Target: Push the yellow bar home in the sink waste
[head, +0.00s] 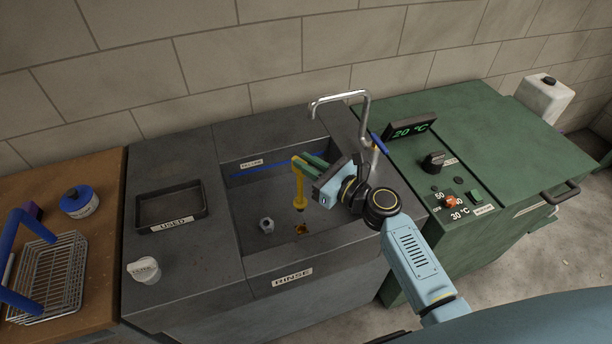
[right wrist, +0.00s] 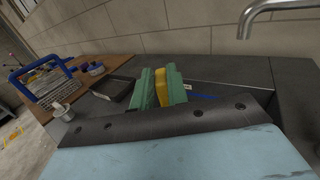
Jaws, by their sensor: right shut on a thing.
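The yellow bar (head: 299,190) hangs upright in the sink, with a bent top and a wider lower end. My right gripper (head: 306,162) is shut on its top; in the right wrist view the yellow bar (right wrist: 161,88) sits between the green fingers. The sink waste (head: 302,229) is a small brownish opening in the sink floor. The bar's lower end shows just above it in the picture, with a strip of sink floor between them. The waste does not show in the right wrist view. My left gripper is not in view.
A grey nut-like piece (head: 267,225) lies on the sink floor, left of the waste. The tap (head: 366,110) stands behind my right gripper. A tray marked USED (head: 171,207), a white cup (head: 144,270) and a wire basket (head: 50,280) are at the left. A green machine (head: 470,130) stands right.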

